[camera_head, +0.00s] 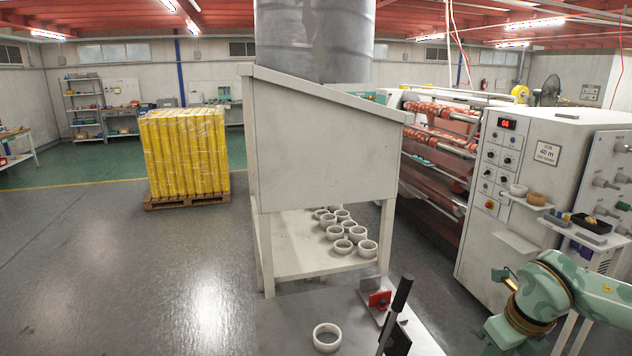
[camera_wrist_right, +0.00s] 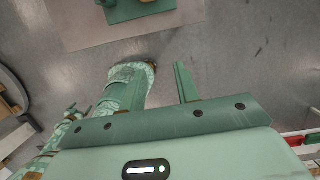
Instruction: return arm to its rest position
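My right arm (camera_head: 548,292), mint green with a darker pattern, is bent at the lower right of the head view, in front of the grey machine and its side shelf. Its gripper is outside that view. In the right wrist view my right gripper (camera_wrist_right: 162,78) points down over the grey floor. Its two fingers stand apart with only floor between them, so it looks open and empty. A patterned green part of my own body shows behind the left finger. My left arm and left gripper are not in the head view.
A metal table (camera_head: 290,312) in front carries a white ring (camera_head: 327,338) and a black-handled lever (camera_head: 397,308). A hopper stand (camera_head: 325,145) holds several rings underneath. The grey machine (camera_head: 535,180) and its side shelf (camera_head: 575,232) are close to my right arm. Floor is free at left.

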